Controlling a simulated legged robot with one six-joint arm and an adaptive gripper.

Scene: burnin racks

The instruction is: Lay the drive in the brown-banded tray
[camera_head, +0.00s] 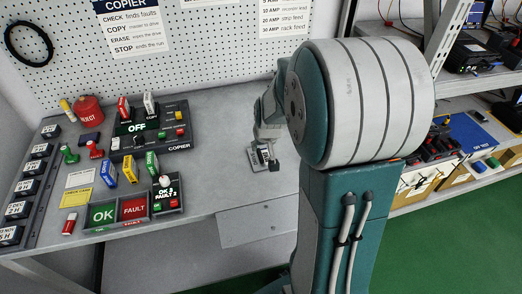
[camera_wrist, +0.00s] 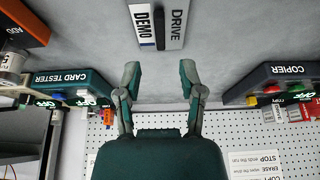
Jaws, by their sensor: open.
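My gripper (camera_wrist: 160,76) is open and empty in the wrist view, its two fingers apart. A flat, pale piece lettered DEMO and DRIVE (camera_wrist: 174,24), with a dark bar along its middle, lies on the bench just beyond the fingertips, apart from them. Whether it is the drive or its holder, I cannot tell. In the head view, a small piece with a black part (camera_head: 263,158) sits under my gripper, which is partly hidden by my arm. Tan-brown-fronted boxes (camera_head: 413,198) stand on the right shelf; I cannot tell whether one is the brown-banded tray.
Coloured drives (camera_head: 109,173) stand on the bench left of my gripper, beside the copier (camera_head: 180,146) and the green OK and red FAULT trays (camera_head: 175,204). The card tester (camera_wrist: 62,82) shows in the wrist view. The bench between the copier and my arm is clear.

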